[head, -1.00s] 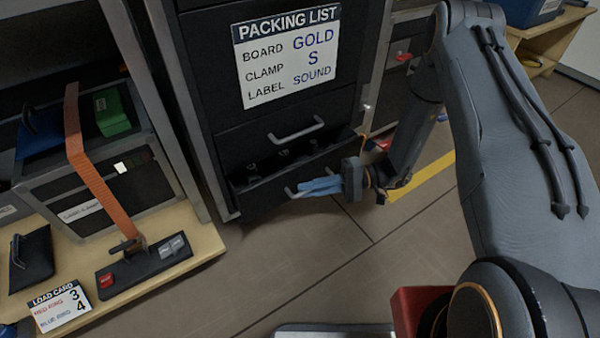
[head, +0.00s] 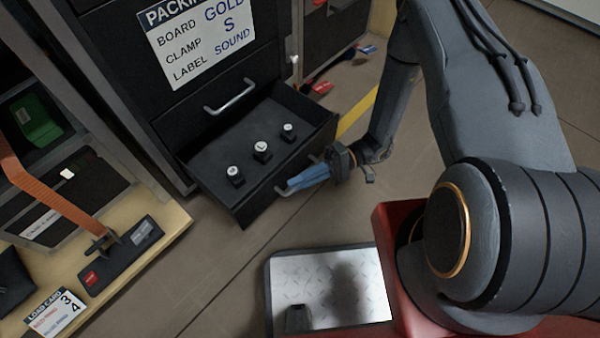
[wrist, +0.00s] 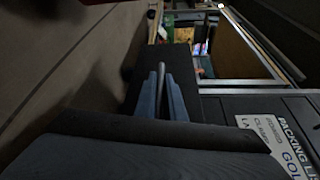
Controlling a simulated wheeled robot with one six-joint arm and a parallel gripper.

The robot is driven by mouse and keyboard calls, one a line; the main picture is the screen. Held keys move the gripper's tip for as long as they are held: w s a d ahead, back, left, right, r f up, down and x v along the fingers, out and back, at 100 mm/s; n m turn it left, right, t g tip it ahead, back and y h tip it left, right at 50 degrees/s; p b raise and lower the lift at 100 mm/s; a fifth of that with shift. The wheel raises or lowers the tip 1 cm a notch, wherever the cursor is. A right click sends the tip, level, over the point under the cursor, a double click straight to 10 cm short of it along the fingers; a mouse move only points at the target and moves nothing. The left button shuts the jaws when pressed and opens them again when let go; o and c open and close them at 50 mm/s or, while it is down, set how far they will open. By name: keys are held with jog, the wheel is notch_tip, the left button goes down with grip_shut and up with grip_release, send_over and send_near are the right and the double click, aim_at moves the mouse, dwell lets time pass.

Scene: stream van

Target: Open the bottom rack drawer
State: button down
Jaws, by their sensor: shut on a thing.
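The bottom rack drawer (head: 205,152) is pulled well out of the black rack in the head view. Several small black pieces with white tops stand inside it, one of them near the middle (head: 262,151). My gripper (head: 290,187) is at the drawer's front, its blue fingers shut on the drawer's bar handle (head: 312,160). In the wrist view the fingers (wrist: 162,92) close around the handle's bar (wrist: 163,72). The fingers hide part of the handle.
The drawer above, with its handle (head: 230,96), is shut below the packing list (head: 210,38). A wooden bench (head: 150,232) with an orange strap (head: 50,190) stands at left. Floor between is clear.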

jog(key=c, duration=1.8)
grip_release()
jog(key=shift+c, duration=0.2)
jog(key=shift+d, duration=0.1)
jog(key=p+v, duration=0.1)
jog(key=v, duration=0.6)
jog(key=shift+w+d, duration=0.2)
jog(key=shift+d, duration=0.15)
